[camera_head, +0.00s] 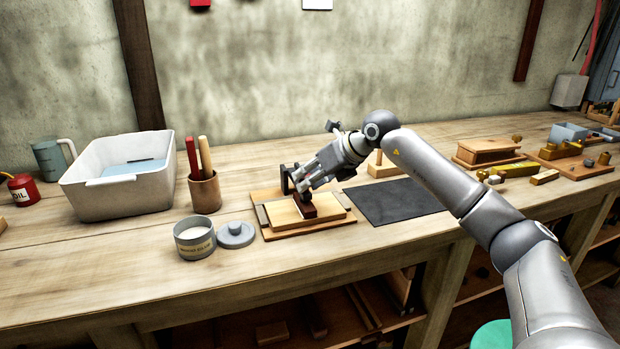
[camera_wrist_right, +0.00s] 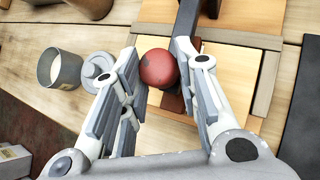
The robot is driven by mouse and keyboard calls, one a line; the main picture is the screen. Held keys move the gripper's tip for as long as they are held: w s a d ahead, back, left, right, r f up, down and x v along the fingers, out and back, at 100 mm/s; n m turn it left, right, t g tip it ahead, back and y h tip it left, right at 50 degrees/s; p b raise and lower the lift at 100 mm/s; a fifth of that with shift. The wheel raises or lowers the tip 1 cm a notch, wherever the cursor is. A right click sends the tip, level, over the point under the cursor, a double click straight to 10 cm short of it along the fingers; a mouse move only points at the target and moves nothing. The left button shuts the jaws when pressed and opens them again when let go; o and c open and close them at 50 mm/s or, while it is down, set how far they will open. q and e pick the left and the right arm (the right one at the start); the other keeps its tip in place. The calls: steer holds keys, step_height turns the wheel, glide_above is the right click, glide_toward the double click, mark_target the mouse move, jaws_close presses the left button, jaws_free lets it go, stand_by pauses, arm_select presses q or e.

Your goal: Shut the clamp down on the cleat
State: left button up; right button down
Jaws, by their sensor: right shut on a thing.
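The clamp (camera_head: 285,180) is a dark upright piece on a wooden board (camera_head: 264,237) at the middle of the bench. A small dark reddish-brown block, seemingly the cleat (camera_head: 327,205), lies on the pale wood of the board. My right gripper (camera_head: 305,190) is low over the board. In the right wrist view my right gripper (camera_wrist_right: 160,75) has its fingers on either side of a round red knob (camera_wrist_right: 157,68), shut on it. The clamp's dark bar (camera_wrist_right: 187,18) runs beyond the knob. What lies under the knob is partly hidden. My left gripper is not in view.
An open glue pot (camera_head: 194,240) and its lid (camera_head: 235,234) stand left of the board. A cup of tools (camera_head: 204,192) and a white tub (camera_head: 120,175) stand behind them. A dark mat (camera_head: 394,202) lies to the right, with wooden pieces beyond.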

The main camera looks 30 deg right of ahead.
steer(key=c, duration=1.1)
jaws_free()
steer(key=shift+s+a+f, duration=0.15)
steer(key=shift+a+f, duration=0.05)
steer(key=shift+f, duration=0.45)
steer(key=shift+c, duration=0.2)
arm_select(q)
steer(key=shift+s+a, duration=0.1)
arm_select(e)
steer(key=shift+r, duration=0.15)
steer(key=shift+d+r, duration=0.1)
steer(key=shift+r, duration=0.05)
steer(key=v, duration=1.2)
